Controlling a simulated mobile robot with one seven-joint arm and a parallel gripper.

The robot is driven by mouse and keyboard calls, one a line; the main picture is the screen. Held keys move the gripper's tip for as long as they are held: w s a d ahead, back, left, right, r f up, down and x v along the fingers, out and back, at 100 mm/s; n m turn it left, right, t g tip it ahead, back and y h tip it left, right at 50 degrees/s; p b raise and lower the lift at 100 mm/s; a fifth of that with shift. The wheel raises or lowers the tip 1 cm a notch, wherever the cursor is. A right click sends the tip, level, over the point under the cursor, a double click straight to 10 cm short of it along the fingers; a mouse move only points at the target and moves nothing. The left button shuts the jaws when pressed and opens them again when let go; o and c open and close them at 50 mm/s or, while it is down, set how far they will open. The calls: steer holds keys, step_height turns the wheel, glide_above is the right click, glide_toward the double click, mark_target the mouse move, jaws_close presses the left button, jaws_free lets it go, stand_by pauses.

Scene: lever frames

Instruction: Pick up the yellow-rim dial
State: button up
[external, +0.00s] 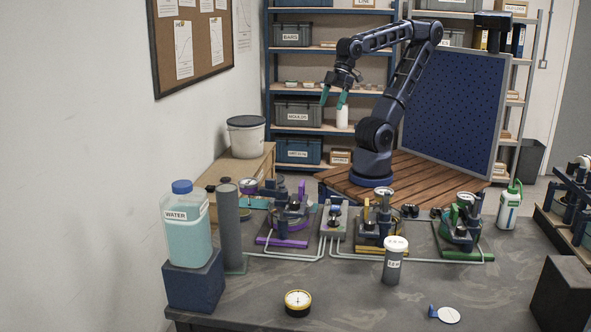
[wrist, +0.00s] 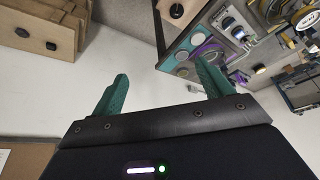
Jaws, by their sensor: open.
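The yellow-rim dial (external: 298,302) lies face up near the front edge of the dark table (external: 350,300) in the external view. It has a pale face, a yellow rim and a dark body. My gripper (external: 333,98) is raised high toward the back, far from this dial, with its teal fingers pointing down. In the wrist view my gripper (wrist: 162,75) has its fingers apart with nothing between them. I cannot make out the yellow-rim dial for certain in the wrist view.
A water jug (external: 189,225) on a dark block and a grey cylinder (external: 230,228) stand at left. Purple (external: 283,240), yellow (external: 372,247) and green (external: 461,252) base units line the middle, joined by pipes. A lidded grey canister (external: 393,266) stands right of the dial. Free table surrounds the dial.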

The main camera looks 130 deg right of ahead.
steer(key=w+a+r, duration=0.1)
steer(key=w+a, duration=0.3)
steer(key=w, duration=0.5)
steer(key=w+a+r, duration=0.1)
steer(key=w+a, duration=0.2)
steer(key=w, duration=0.6)
steer(key=w+a+r, duration=0.1)
steer(key=w+a, duration=0.3)
steer(key=w, duration=0.5)
steer(key=t, duration=0.1)
glide_above(298, 298)
steer(key=s, duration=0.5)
step_height(298, 298, down, 24)
steer(key=x, duration=0.4)
steer(key=shift+w+d+f, duration=0.1)
steer(key=shift+f, duration=0.2)
steer(key=shift+w+x, duration=0.25)
steer(key=shift+x, duration=2.4)
steer(key=shift+r, duration=0.15)
steer(key=c, duration=1.1)
